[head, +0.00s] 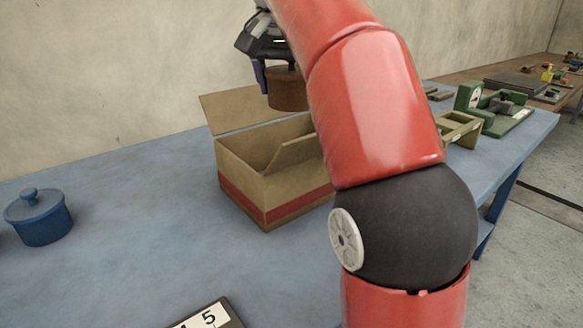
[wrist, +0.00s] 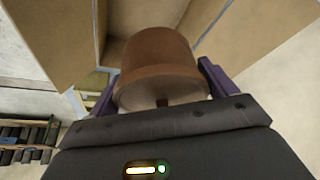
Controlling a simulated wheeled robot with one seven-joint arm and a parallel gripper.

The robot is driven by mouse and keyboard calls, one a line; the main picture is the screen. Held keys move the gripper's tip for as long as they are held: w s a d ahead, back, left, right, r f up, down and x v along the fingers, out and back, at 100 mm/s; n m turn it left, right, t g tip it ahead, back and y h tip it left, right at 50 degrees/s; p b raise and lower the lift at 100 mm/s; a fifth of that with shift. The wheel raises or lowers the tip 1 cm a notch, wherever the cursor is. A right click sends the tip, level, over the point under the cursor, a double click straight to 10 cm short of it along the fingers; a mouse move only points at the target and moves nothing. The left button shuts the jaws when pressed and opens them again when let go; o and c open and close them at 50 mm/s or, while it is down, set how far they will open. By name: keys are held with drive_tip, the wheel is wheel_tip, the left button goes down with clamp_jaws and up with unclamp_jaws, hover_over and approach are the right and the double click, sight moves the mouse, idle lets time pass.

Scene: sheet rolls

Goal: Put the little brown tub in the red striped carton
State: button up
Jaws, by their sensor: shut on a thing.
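The little brown tub (head: 288,92) is held up in the air by my gripper (head: 266,78). In the wrist view the tub (wrist: 157,65) sits between the two purple fingers of my gripper (wrist: 158,92), which is shut on it. The red striped carton (head: 243,178) stands open on the blue table, with its flaps spread. The tub is above the carton's back part in the head view. The carton's cardboard walls and flaps (wrist: 55,35) also show behind the tub in the wrist view. My arm hides the carton's right side.
A blue lidded pot (head: 39,218) stands at the left of the blue table (head: 120,210). A dark-framed number sign (head: 208,318) lies at the front. A green scale-like device (head: 490,108) and a tan holder (head: 458,130) are at the right.

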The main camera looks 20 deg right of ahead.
wheel_tip(320, 180, down, 16)
drive_tip(key=b, duration=0.3)
drive_tip(key=shift+f, duration=0.2)
drive_tip(key=shift+f, duration=0.15)
drive_tip(key=o, duration=0.9)
drive_tip(key=shift+o, duration=0.2)
drive_tip(key=shift+r, duration=0.3)
drive_tip(key=p+v, duration=0.2)
drive_tip(key=v, duration=0.9)
drive_tip(key=shift+r, duration=0.35)
drive_tip(key=shift+s, duration=0.1)
